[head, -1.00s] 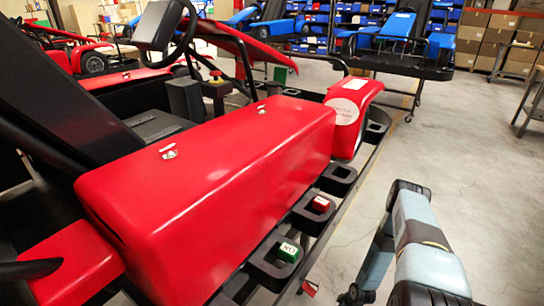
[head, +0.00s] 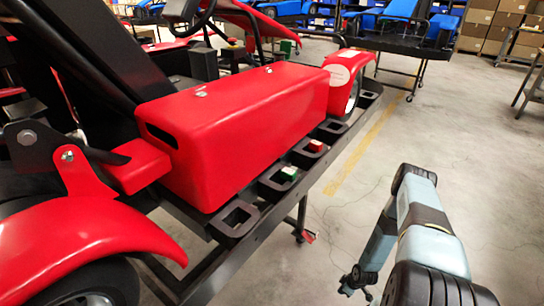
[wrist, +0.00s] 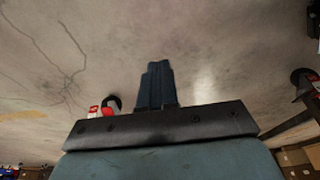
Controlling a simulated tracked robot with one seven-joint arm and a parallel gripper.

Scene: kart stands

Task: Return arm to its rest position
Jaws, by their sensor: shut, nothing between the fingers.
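My arm (head: 420,230) stands at the lower right of the head view, bent with its upper joint raised and its forearm hanging down. My gripper (head: 352,289) is at the low end, over the bare concrete floor and apart from the kart stand. In the wrist view the two dark fingers (wrist: 157,82) lie together, shut with nothing between them.
A red kart (head: 240,130) on a black stand (head: 265,225) fills the left. Its side slots hold a green block (head: 289,173) and a red block (head: 315,146). A blue kart (head: 400,22) stands behind. Floor (head: 450,130) at right is clear.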

